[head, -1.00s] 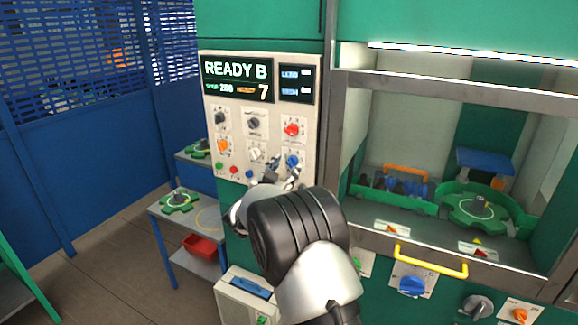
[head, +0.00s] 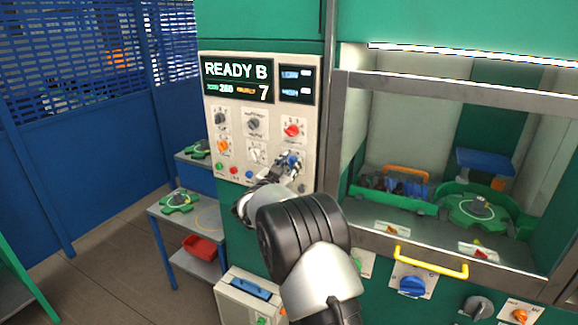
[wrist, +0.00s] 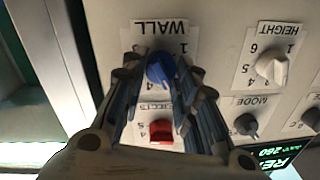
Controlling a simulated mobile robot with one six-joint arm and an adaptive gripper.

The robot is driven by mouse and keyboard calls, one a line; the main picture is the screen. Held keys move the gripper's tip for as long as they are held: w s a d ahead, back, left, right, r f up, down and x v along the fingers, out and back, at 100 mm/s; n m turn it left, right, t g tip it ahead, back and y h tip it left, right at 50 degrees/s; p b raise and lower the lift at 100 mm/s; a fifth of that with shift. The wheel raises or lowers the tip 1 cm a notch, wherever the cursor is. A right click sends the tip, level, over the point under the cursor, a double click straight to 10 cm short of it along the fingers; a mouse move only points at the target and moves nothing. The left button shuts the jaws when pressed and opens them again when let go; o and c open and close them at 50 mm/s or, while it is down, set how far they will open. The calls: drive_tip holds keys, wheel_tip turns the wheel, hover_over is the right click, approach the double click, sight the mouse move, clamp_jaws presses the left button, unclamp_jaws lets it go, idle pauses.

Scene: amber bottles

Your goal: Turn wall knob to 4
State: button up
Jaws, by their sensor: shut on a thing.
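The wall knob (wrist: 159,71) is blue and sits on a white plate (wrist: 180,28) marked WALL in the wrist view. Digits 1 and 4 show on its plate; its pointer is too small to read. My gripper (wrist: 158,75) is shut on the knob, with a finger on either side. In the head view the blue knob (head: 293,158) is partly hidden by my gripper (head: 287,168) at the lower right of the control panel (head: 235,135).
A red knob (wrist: 161,130) lies close beside the fingers in the wrist view, and a white HEIGHT knob (wrist: 272,67) is to the right. The panel's display (head: 238,82) reads READY B. A yellow handle (head: 430,262) sticks out on the cabinet front.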

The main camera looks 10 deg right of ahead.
drive_tip(key=c, duration=0.4)
drive_tip(key=shift+b, duration=0.4)
drive_tip(key=m+b, duration=0.4)
drive_tip(key=m, duration=0.1)
drive_tip(key=shift+f+b, duration=0.25)
drive_tip(key=shift+b, duration=0.15)
drive_tip(key=m+b, duration=0.4)
drive_tip(key=shift+d+m+h, duration=0.1)
drive_tip(key=shift+m+h, duration=0.2)
drive_tip(key=shift+m, duration=0.1)
drive_tip(key=shift+r, duration=0.1)
drive_tip(key=o, duration=1.1)
drive_tip(key=shift+c, duration=0.2)
